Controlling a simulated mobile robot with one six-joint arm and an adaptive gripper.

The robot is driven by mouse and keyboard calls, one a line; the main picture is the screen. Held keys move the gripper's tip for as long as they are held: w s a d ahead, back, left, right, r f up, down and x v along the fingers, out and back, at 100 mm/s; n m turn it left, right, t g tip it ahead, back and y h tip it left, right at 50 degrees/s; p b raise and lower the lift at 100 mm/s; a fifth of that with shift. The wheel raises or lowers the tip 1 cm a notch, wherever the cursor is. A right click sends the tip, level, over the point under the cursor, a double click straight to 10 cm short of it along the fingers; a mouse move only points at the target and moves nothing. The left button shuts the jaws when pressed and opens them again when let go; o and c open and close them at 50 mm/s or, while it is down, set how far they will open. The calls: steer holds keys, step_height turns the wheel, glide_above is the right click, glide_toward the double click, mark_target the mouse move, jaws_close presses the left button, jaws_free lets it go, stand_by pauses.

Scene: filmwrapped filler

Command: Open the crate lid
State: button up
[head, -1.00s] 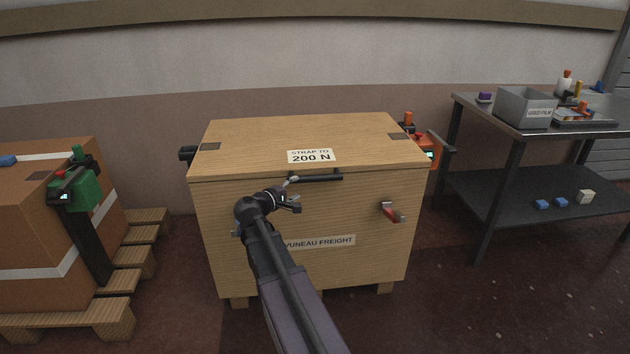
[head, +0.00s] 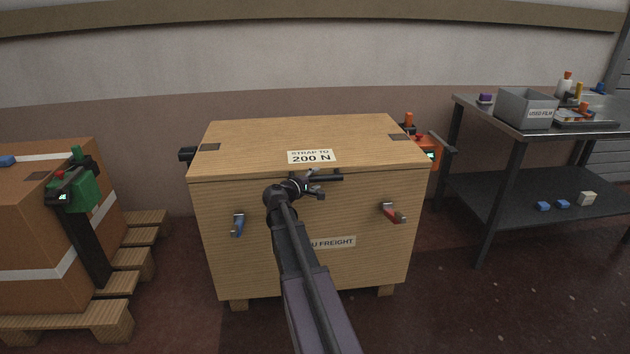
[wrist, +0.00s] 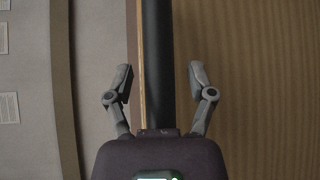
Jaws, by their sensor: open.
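The wooden crate (head: 340,220) stands upright with its lid (head: 300,135) lying flat and closed on top. A black bar handle (head: 333,178) is on the front, just below the lid's front edge. My gripper (head: 316,184) is at the handle's left-middle part, fingers open. In the wrist view, the dark handle bar (wrist: 157,60) runs between the open fingertips of my gripper (wrist: 161,76), with gaps on both sides. A blue latch (head: 238,225) and a red latch (head: 394,213) sit on the crate front. My arm hides part of the front and its freight label.
A brown carton (head: 30,220) on a wooden pallet (head: 145,235) stands at the left. A metal table (head: 480,110) with a grey bin (head: 523,108) stands at the right. An orange device (head: 427,155) hangs at the crate's right side. The wall is behind.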

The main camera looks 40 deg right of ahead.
jaws_close()
steer(key=shift+r, duration=0.15)
steer(key=r+p, duration=0.7)
steer(key=shift+w+d+r, duration=0.1)
steer(key=shift+w+d, duration=0.05)
steer(key=shift+w, duration=0.05)
stand_by(0.5)
